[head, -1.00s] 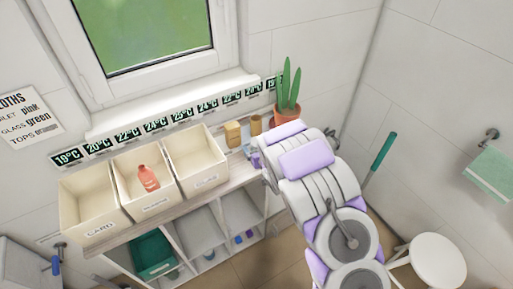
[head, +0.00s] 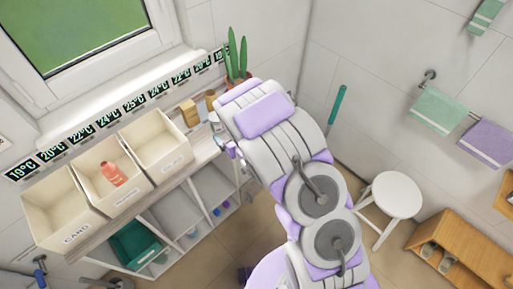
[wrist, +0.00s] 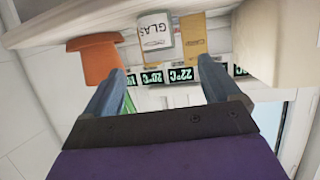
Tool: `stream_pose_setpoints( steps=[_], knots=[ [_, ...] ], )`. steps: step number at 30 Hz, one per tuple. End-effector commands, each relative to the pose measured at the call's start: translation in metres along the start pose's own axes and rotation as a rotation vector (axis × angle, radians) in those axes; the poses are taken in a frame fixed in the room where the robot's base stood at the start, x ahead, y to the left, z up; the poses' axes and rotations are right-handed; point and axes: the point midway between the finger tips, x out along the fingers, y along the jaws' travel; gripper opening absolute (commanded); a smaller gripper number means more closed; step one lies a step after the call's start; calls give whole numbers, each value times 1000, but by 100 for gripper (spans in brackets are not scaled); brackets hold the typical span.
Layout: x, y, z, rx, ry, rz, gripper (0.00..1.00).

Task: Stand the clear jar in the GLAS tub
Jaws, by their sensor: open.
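The cream GLAS tub (head: 178,163) is the rightmost of three on the shelf top in the head view; it looks empty. Its wall probably is the pale block (wrist: 268,40) at the right of the wrist view. A small pale container with a label reading GLAS (wrist: 156,32) stands beyond my fingers in the wrist view; it appears to be the clear jar.
A red bottle (head: 113,174) is in the middle tub; the CARD tub (head: 60,215) is at left. A stool (head: 390,196) is right of my arm.

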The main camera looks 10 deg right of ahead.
Motion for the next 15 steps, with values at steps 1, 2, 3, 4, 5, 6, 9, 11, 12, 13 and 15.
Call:
stream_pose_setpoints(
  steps=[1,2,3,4,5,6,9,11,12,13,15],
  knots=[
    [0,0,0,0,0,0,90],
    [0,0,0,0,0,0,90],
    [0,0,0,0,-1,0,90],
    [0,0,0,-1,-2,2,90],
    [0,2,-1,-2,-5,4,90],
    [-1,4,-2,-3,-13,12,90],
    [-7,16,-11,-11,-55,50,90],
    [-13,28,-16,-15,-101,85,90],
    [-20,36,-21,-16,-136,112,90],
    [-25,43,-23,-14,-168,134,90],
    [-40,57,-31,-7,-237,182,90]
  ],
)
